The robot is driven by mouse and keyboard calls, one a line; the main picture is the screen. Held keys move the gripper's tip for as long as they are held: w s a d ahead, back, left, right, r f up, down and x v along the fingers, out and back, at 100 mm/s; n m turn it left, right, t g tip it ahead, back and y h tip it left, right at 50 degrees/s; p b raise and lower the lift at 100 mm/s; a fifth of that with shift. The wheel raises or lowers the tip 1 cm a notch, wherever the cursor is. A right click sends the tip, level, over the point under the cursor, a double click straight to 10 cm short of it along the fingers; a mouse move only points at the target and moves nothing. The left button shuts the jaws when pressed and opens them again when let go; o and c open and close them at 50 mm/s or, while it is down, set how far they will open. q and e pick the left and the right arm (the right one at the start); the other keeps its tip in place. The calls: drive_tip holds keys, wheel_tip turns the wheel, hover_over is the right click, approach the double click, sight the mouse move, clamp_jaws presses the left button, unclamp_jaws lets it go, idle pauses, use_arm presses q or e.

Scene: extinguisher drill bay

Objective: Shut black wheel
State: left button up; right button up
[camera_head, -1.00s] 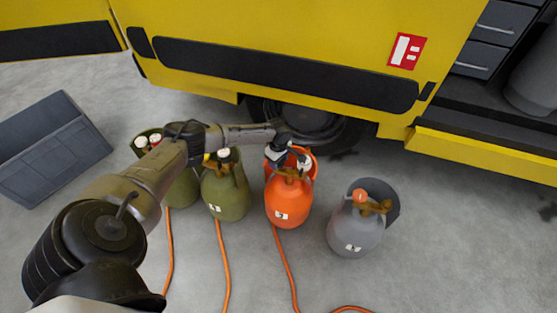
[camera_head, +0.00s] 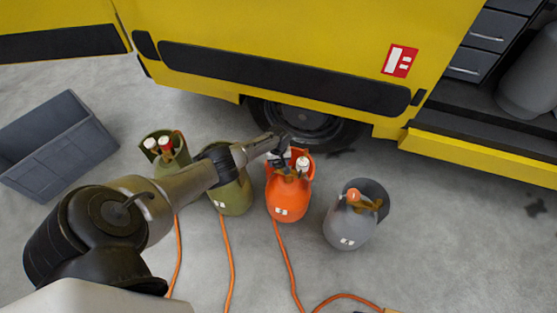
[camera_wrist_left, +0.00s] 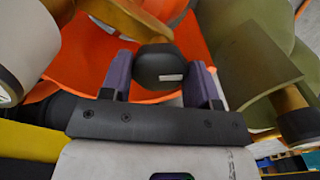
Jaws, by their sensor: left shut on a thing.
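The black wheel (camera_wrist_left: 160,66) is a dark rounded knob with a small white label on a brass-coloured valve stem. It sits inside the open collar of the orange cylinder (camera_head: 287,205). In the left wrist view my left gripper (camera_wrist_left: 161,76) has its two purple-padded fingers on either side of the wheel, shut on it. In the head view my left gripper (camera_head: 281,153) is at the top of the orange cylinder and hides the wheel. A white-capped wheel (camera_head: 303,163) stands just right of it. My right gripper is not in view.
Two green cylinders, one at the far left (camera_head: 181,168) and one in the middle (camera_head: 234,198), stand left, a grey cylinder (camera_head: 347,228) right. Orange hoses (camera_head: 290,262) cross the floor. A yellow vehicle (camera_head: 300,45) is behind; a grey crate (camera_head: 55,145) lies left.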

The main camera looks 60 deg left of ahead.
use_arm(q)
drive_tip(key=m, duration=0.3)
drive_tip(key=shift+m, duration=0.4)
drive_tip(key=m, duration=0.3)
drive_tip(key=shift+m, duration=0.3)
drive_tip(key=m, duration=0.2)
drive_tip(key=shift+a+m, duration=0.1)
drive_tip(key=shift+m, duration=0.3)
drive_tip(key=m, duration=0.4)
drive_tip(key=shift+b, duration=0.35)
drive_tip(key=m, duration=0.6)
drive_tip(key=shift+a+b, duration=0.15)
drive_tip(key=shift+b, duration=0.25)
drive_tip(key=m+b, duration=0.1)
drive_tip(key=m, duration=0.3)
drive_tip(key=shift+r+m, duration=0.1)
drive_tip(key=shift+m, duration=0.8)
